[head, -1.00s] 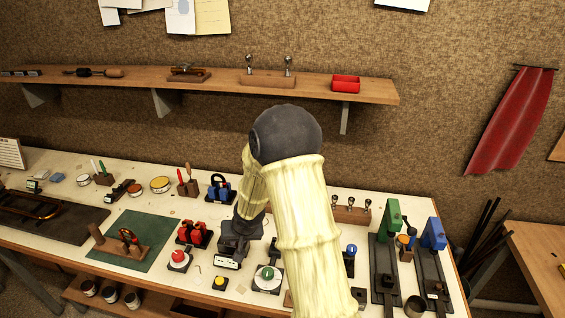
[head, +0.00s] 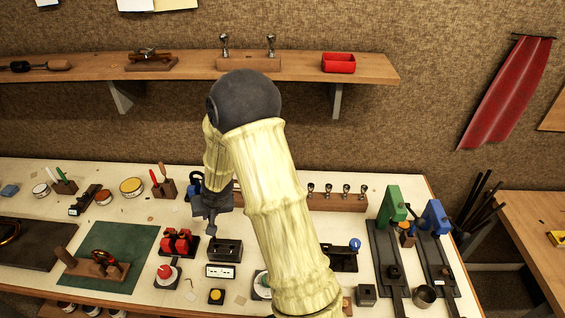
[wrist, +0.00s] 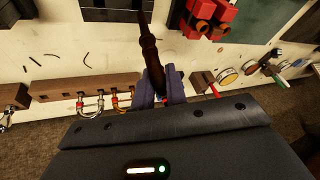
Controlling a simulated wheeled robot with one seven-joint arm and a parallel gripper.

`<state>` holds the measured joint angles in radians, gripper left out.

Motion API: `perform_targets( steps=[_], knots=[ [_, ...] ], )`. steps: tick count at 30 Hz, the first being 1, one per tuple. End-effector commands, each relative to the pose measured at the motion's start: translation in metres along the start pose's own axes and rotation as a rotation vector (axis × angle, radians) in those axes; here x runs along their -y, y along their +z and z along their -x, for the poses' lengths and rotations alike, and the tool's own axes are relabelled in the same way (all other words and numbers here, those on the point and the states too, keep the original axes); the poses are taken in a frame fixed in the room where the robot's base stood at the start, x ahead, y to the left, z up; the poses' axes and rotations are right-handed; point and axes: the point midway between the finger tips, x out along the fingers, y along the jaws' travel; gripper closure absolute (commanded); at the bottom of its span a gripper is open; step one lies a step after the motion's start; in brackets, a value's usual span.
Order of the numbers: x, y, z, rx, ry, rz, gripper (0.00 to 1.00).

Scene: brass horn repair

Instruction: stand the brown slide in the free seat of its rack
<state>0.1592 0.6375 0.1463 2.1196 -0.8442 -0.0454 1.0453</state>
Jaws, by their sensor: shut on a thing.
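My gripper (wrist: 159,82) is shut on a slim dark brown piece (wrist: 149,48), which looks like the brown slide seen edge-on. It extends up the wrist view, held above the bench. In the head view my gripper (head: 210,212) hangs over the bench behind a black block, and the held piece is hard to make out. A wooden rack (wrist: 58,86) shows to the left in the wrist view. A slide with a red band (wrist: 90,106) and one with an orange band (wrist: 122,103) stand at it. Small dark openings left of them look empty.
A red holder (head: 178,243) and the black block (head: 226,249) stand in front of my gripper. A wood block with red-handled tools (head: 166,187) is to its left. Beyond my arm is a wooden row of metal mouthpieces (head: 340,202). A shelf (head: 190,72) runs above the bench.

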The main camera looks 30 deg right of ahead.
Motion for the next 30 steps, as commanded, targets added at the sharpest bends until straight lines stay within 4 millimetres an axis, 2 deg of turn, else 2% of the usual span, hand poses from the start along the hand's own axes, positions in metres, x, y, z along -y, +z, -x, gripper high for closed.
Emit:
perform_targets(
  steps=[6, 8, 11, 17, 22, 24, 27, 30],
  knots=[
    [-0.010, -0.006, -0.001, -0.010, 0.022, -0.047, 1.00],
    [-0.019, -0.011, -0.002, -0.019, 0.043, -0.091, 1.00],
    [-0.044, -0.025, -0.004, -0.047, 0.098, -0.208, 1.00],
    [-0.128, -0.060, -0.004, -0.136, 0.294, -0.646, 1.00],
    [-0.201, -0.085, 0.011, -0.222, 0.491, -1.094, 1.00],
    [-0.223, -0.093, 0.018, -0.251, 0.565, -1.265, 1.00],
    [-0.245, -0.103, 0.027, -0.285, 0.655, -1.474, 1.00],
    [-0.257, -0.113, 0.034, -0.308, 0.722, -1.637, 1.00]
  ],
)
